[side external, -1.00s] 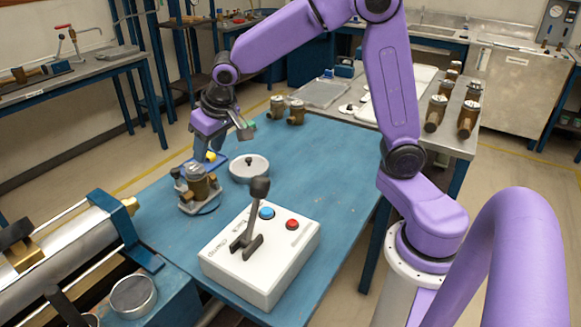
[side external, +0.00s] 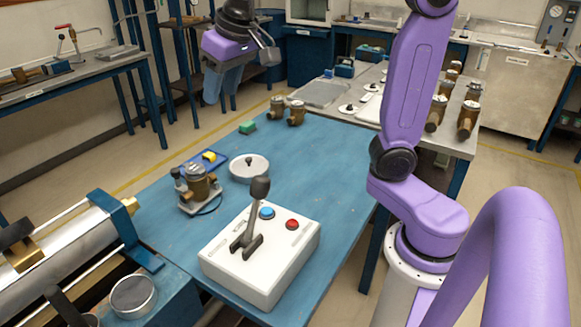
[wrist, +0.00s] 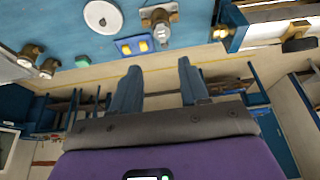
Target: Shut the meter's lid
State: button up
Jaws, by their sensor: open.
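The brass meter (side external: 198,184) stands upright on a small plate on the blue table, at the table's left side. A grey round top covers its upper face in the side view; the lid seems to lie flat there, though it is too small to be sure. The meter also shows at the top of the wrist view (wrist: 160,18). My gripper (side external: 222,100) is high above the table's far left end, well clear of the meter. Its two blue fingers are apart with nothing between them, as the wrist view also shows (wrist: 159,68).
A white box (side external: 262,262) with an upright lever and two buttons stands in front of the meter. A white round dish (side external: 249,168), a blue tray (side external: 218,154) with a yellow piece and a green block (side external: 247,127) are nearby. A metal cylinder rig (side external: 70,240) is at left.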

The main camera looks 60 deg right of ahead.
jog(key=s+a+f+n+g, duration=0.1)
jog(key=s+f+n, duration=0.3)
jog(key=s+f, duration=0.2)
jog(key=s+a+f+n+g, duration=0.1)
jog(key=s+f+n, duration=0.3)
jog(key=s, duration=0.6)
jog(key=shift+f+g+y, duration=0.4)
jog(key=shift+f, duration=0.45)
jog(key=s+d+f+n, duration=0.2)
jog(key=s+f, duration=0.1)
jog(key=s, duration=0.1)
jog(key=s+d+f+n+g, duration=0.1)
jog(key=s+f+n, duration=0.1)
jog(key=s, duration=0.3)
jog(key=shift+s+d+f+n, duration=0.15)
jog(key=shift+d+f+n, duration=0.15)
jog(key=shift+d+f, duration=0.1)
